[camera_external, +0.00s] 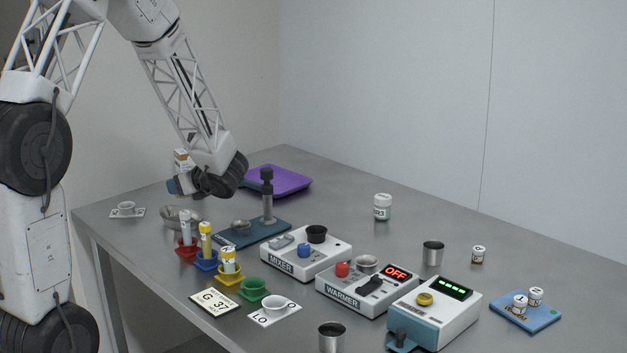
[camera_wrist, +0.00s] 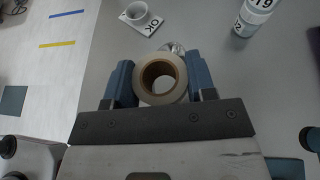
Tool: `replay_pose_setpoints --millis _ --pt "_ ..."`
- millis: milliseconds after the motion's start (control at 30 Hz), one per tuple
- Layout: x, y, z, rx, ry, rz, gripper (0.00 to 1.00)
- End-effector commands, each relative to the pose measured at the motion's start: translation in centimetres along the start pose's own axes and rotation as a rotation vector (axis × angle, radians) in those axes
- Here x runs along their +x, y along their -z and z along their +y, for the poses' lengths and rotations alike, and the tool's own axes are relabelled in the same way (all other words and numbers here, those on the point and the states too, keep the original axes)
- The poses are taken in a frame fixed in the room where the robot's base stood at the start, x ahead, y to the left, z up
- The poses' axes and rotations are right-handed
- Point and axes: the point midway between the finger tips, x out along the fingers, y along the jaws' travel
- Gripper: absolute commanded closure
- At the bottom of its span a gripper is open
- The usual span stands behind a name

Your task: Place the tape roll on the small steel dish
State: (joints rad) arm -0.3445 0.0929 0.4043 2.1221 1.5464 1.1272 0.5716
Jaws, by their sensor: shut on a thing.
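The tape roll (camera_wrist: 161,78), a pale tan ring with a brown core, sits between the two blue fingers of my gripper (camera_wrist: 160,82) in the wrist view. My gripper is shut on it. In the external view my gripper (camera_external: 182,186) is above the left back part of the table, and the roll cannot be made out there. A small steel dish (camera_external: 178,219) stands on the table below my gripper. In the wrist view only a bit of shiny metal (camera_wrist: 174,46) shows beyond the roll, mostly hidden by it.
A white cup on an OK card (camera_wrist: 140,14) is left of the dish. Tubes in coloured holders (camera_external: 207,243) stand close on its right. The capper stand (camera_external: 267,200) and purple tray (camera_external: 282,180) are nearby. Mixer (camera_external: 306,252) and warmer (camera_external: 366,287) are farther right.

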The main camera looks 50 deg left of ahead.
Motion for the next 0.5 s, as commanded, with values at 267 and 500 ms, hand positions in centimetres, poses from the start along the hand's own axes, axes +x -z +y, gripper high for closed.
replay_pose_setpoints --millis 267,500 --pt "0.56 1.33 -0.04 -0.001 0.001 -0.001 0.72" --pt "0.56 1.34 -0.04 -0.001 0.001 0.0 0.72"
